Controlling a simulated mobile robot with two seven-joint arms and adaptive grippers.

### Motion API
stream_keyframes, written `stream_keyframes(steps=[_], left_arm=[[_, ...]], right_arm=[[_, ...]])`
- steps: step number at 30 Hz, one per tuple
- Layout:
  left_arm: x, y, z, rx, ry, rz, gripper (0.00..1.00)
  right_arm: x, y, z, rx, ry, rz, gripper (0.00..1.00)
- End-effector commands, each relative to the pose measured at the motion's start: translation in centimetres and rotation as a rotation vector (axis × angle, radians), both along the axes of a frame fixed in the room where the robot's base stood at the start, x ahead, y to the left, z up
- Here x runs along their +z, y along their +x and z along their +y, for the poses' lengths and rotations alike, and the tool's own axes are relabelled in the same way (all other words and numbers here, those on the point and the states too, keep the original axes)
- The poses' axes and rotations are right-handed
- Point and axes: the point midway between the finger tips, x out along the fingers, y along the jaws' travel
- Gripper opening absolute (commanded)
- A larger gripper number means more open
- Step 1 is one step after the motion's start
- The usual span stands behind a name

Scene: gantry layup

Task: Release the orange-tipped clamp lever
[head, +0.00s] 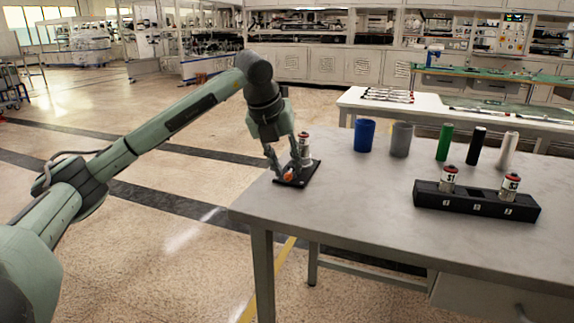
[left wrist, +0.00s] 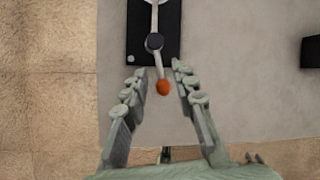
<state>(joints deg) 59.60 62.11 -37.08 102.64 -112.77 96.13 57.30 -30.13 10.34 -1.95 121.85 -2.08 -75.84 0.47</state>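The clamp's black base plate (head: 308,176) lies at the left corner of the grey table, and it also shows in the left wrist view (left wrist: 139,28). Its lever's orange tip (head: 288,176) is low by my fingers. In the left wrist view the orange tip (left wrist: 163,87) lies between my two fingers, with a visible gap on each side. The lever runs up from it to a dark round pivot (left wrist: 154,42). My left gripper (head: 286,172) is open and points down over the plate's near side. My right gripper is not in view.
A small red-topped canister (head: 305,142) stands behind my fingers. A blue cup (head: 364,135), a grey cup (head: 401,139) and green, black and white cylinders stand along the back. A black rack (head: 465,204) at right holds two canisters. The table's middle is clear.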

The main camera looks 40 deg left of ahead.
Motion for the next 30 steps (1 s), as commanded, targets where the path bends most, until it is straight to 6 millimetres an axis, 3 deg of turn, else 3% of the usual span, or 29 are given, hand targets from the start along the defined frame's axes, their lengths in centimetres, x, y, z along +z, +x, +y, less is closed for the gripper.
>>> stream_keyframes(steps=[10,17,30], left_arm=[[-0.54,0.26,0.01,0.000,0.000,-0.001,0.27],[-0.51,0.25,0.01,0.000,0.000,-0.001,0.00],[-0.67,0.02,0.41,-0.064,-0.001,0.006,0.00]], right_arm=[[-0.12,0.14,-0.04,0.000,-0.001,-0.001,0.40],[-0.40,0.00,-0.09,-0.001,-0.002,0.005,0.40],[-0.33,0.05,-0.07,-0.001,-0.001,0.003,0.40]])
